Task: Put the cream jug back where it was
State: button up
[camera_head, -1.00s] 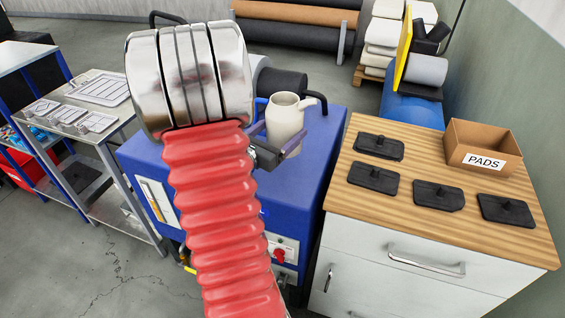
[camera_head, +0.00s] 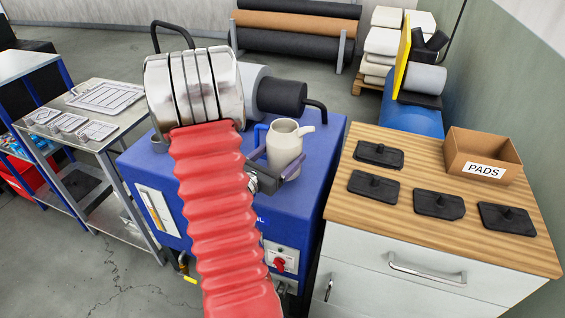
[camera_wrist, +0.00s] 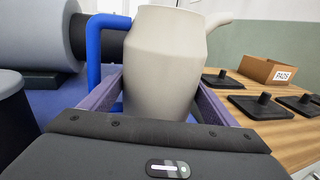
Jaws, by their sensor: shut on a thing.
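The cream jug (camera_head: 285,146) is upright with its spout to the right, over the top of the blue machine in the head view. My gripper (camera_head: 276,172) is shut on the jug, one finger on each side of its body. In the wrist view the jug (camera_wrist: 163,62) stands between the two purple-grey fingers (camera_wrist: 160,100). The jug's base is hidden behind my gripper's palm, so I cannot tell whether it touches the machine top. My red bellows-covered arm hides part of the machine.
The blue machine (camera_head: 315,190) carries a dark roller (camera_head: 282,96) behind the jug. To the right, a wood-topped cabinet (camera_head: 400,222) holds several black pads (camera_head: 373,187) and a PADS box (camera_head: 483,157). A steel cart (camera_head: 120,126) stands at left.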

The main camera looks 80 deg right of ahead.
jog(key=shift+f, duration=1.8)
jog(key=shift+f, duration=0.15)
jog(key=o, duration=2)
jog(key=shift+w, duration=0.1)
jog(key=shift+w+a, duration=0.15)
jog(key=shift+a, duration=0.2)
jog(key=v, duration=1.1)
jog(key=shift+a, duration=0.15)
